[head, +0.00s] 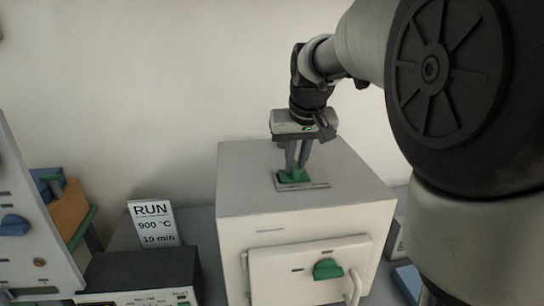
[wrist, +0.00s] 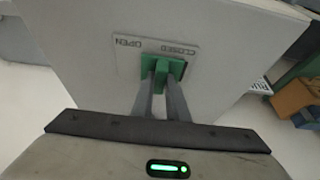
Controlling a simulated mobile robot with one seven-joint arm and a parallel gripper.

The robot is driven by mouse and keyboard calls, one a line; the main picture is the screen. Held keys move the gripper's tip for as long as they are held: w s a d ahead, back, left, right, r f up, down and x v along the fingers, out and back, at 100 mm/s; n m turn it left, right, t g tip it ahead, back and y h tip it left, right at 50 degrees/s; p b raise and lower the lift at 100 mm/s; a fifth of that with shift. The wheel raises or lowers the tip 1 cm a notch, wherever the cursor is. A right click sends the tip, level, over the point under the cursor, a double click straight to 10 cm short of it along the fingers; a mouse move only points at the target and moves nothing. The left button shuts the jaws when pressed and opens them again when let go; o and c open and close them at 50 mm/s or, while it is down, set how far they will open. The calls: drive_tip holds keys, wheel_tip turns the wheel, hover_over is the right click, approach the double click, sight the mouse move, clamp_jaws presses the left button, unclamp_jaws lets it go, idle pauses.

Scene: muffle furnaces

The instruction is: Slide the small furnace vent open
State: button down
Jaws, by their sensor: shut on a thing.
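The small furnace (head: 300,205) is a pale grey box with a door at its front. On its top is the vent, a light plate (wrist: 128,58) marked OPEN and CLOSED, also in the head view (head: 318,186). A green slider (wrist: 155,51) sits on the plate, below the lettering and nearer the CLOSED word in the wrist view. It also shows in the head view (head: 284,181). My gripper (head: 296,171) points down from above, shut on the green slider's knob. Its fingertips, also in the wrist view (wrist: 163,82), hide part of the knob.
A RUN sign (head: 154,223) reading 900 °C and 10 min stands left of the furnace, behind a dark-topped device (head: 140,272). Orange and blue items (head: 68,208) are at far left. The furnace top around the vent is clear.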

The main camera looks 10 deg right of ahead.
drive_tip(key=d, duration=0.4)
drive_tip(key=shift+d, duration=0.1)
drive_tip(key=c, duration=1.7)
unclamp_jaws()
drive_tip(key=shift+d, duration=0.15)
drive_tip(key=shift+r, duration=0.2)
drive_tip(key=p+v, duration=0.2)
drive_tip(key=v, duration=1.5)
drive_tip(key=shift+s+p, duration=0.15)
drive_tip(key=shift+p, duration=0.15)
